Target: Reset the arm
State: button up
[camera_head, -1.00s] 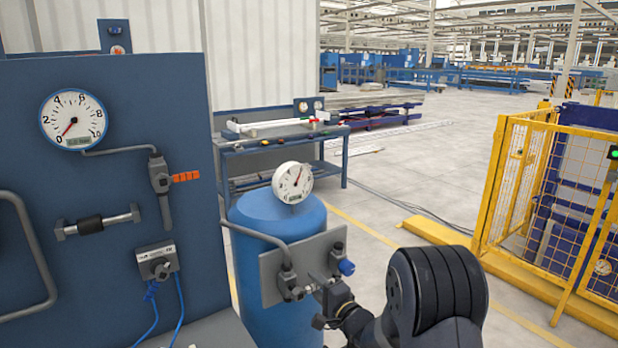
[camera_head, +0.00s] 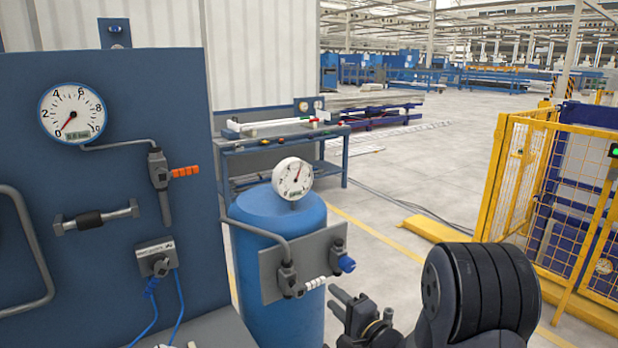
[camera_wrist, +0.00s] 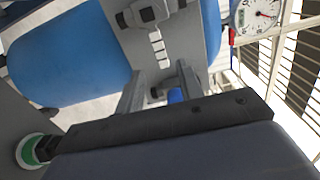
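My gripper (camera_head: 352,302) is in front of the grey plate (camera_head: 278,272) on the blue tank (camera_head: 275,325), to the right of and below the fittings. A short pale ribbed pipe piece (camera_head: 315,283) sits between the dark left fitting and the blue-capped right fitting (camera_head: 345,263). In the wrist view, my gripper's fingers (camera_wrist: 160,88) are apart with nothing held between them. The pale pipe piece (camera_wrist: 158,46) lies beyond the fingertips, clear of them. My dark arm covers the lower right of the head view.
A blue panel (camera_head: 120,200) with a gauge (camera_head: 72,113) and an orange-handled valve (camera_head: 185,171) stands at the left. A second gauge (camera_head: 292,178) is above the tank. A blue workbench (camera_head: 280,140) stands behind. A yellow fence (camera_head: 500,180) is at the right, with open floor between.

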aim_at(317, 280)
jog(key=p+x, duration=0.1)
jog(key=x, duration=0.6)
jog(key=shift+w+a+r+p, duration=0.1)
jog(key=shift+w+a+p, duration=0.1)
jog(key=shift+p, duration=0.1)
jog(key=shift+w+a, duration=0.15)
jog(key=shift+w, duration=0.05)
jog(key=shift+s+r+n, duration=0.1)
jog(key=shift+r+n, duration=0.3)
jog(key=shift+n, duration=0.6)
